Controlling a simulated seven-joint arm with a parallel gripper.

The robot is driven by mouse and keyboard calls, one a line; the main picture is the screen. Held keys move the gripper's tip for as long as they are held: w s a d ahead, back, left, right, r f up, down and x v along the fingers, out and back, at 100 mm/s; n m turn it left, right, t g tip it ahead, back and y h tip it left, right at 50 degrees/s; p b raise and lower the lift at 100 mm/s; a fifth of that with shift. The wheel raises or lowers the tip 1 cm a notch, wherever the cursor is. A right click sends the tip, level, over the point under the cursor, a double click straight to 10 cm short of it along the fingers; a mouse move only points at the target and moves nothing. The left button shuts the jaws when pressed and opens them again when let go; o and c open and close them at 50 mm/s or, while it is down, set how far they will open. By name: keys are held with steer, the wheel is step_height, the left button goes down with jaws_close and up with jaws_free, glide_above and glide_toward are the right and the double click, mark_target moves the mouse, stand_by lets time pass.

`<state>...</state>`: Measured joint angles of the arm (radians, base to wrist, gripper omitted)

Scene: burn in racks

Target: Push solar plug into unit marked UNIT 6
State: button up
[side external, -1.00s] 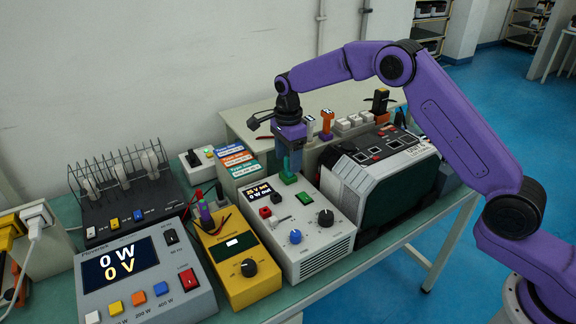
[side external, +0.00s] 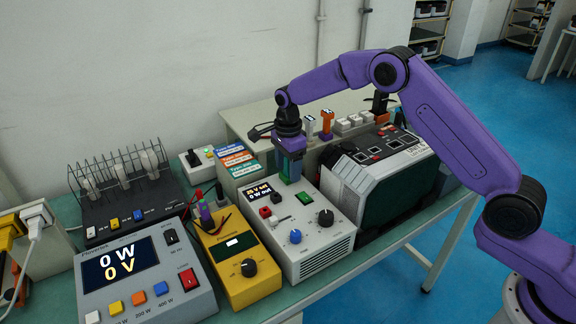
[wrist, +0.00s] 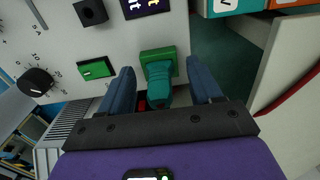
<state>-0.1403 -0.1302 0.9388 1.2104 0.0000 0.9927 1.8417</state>
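A green plug (wrist: 160,88) stands on a green base (wrist: 158,55) at the edge of the grey power supply unit (side external: 318,225). My gripper (side external: 291,178) points down over it; in the wrist view my gripper (wrist: 164,80) is open, one blue finger on each side of the plug, with gaps on both sides. The fingers mostly hide the plug in the side view. I cannot tell how deeply the plug sits in the base. No label reading UNIT 6 is legible, and I cannot tell which plug is the solar one.
A yellow meter (side external: 238,262) and a grey load box (side external: 146,278) reading 0 W, 0 V stand to the left. A large dark-screened device (side external: 400,190) stands close on the right. Labelled boxes (side external: 236,160) and an orange plug (side external: 326,122) are behind.

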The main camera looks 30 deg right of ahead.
steer(key=shift+r, duration=0.1)
step_height(320, 180, up, 16)
steer(key=shift+r, duration=0.5)
steer(key=shift+c, duration=1.2)
steer(key=s+a+f+m+t+h, duration=0.4)
steer(key=s+a+f+m+t, duration=0.15)
steer(key=m, duration=0.75)
steer(key=s+a+f+m+t+h, duration=0.4)
steer(key=s+f+m+t, duration=0.15)
steer(key=m, duration=0.75)
steer(key=shift+h, duration=0.3)
steer(key=x, duration=1.7)
steer(key=shift+s+d+f, duration=0.15)
steer(key=shift+d+f, duration=0.25)
